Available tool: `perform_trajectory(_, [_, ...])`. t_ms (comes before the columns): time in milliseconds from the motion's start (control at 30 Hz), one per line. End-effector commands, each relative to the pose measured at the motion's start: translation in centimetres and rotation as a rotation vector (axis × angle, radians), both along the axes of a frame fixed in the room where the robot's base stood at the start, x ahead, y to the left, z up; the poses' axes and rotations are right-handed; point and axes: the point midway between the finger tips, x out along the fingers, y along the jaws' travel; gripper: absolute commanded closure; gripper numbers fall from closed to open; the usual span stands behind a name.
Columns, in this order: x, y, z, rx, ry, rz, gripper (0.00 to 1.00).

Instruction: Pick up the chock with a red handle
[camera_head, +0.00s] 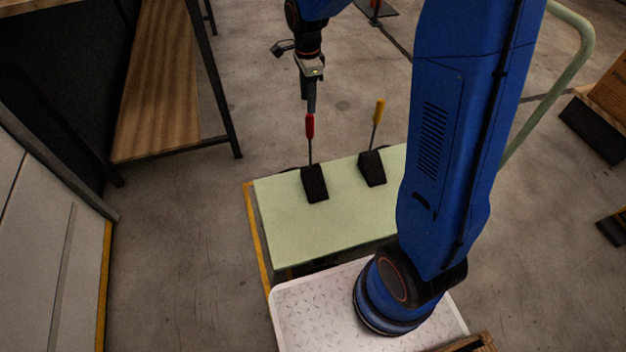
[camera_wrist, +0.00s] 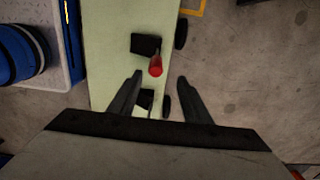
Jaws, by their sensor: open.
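The chock with a red handle is a black wedge (camera_head: 314,184) on a pale green platform (camera_head: 285,226), its red grip (camera_head: 310,126) standing upright. In the wrist view the red handle (camera_wrist: 156,66) is seen nearly end-on, just beyond and between my fingertips. My gripper (camera_wrist: 158,76) is open and empty. In the head view my gripper (camera_head: 309,108) is directly above the red handle; whether it touches cannot be told. A second black chock (camera_head: 372,169) with a yellow handle (camera_head: 378,111) stands to the right on the same platform.
A wooden bench (camera_head: 160,85) with dark legs stands at the left. A pale green rail (camera_head: 560,85) rises at the right. Concrete floor is clear between bench and platform.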

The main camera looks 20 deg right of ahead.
Motion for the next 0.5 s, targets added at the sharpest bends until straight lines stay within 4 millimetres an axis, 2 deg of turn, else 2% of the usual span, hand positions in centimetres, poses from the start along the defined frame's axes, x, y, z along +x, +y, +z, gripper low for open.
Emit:
perform_trajectory(200, [-0.1, 0.0, -3.9, -0.001, 0.004, 0.001, 0.56])
perform_trajectory(333, [-0.1, 0.0, -5.3, 0.000, 0.003, 0.001, 0.56])
perform_trajectory(500, [-0.1, 0.0, -6.1, 0.000, 0.000, 0.001, 0.56])
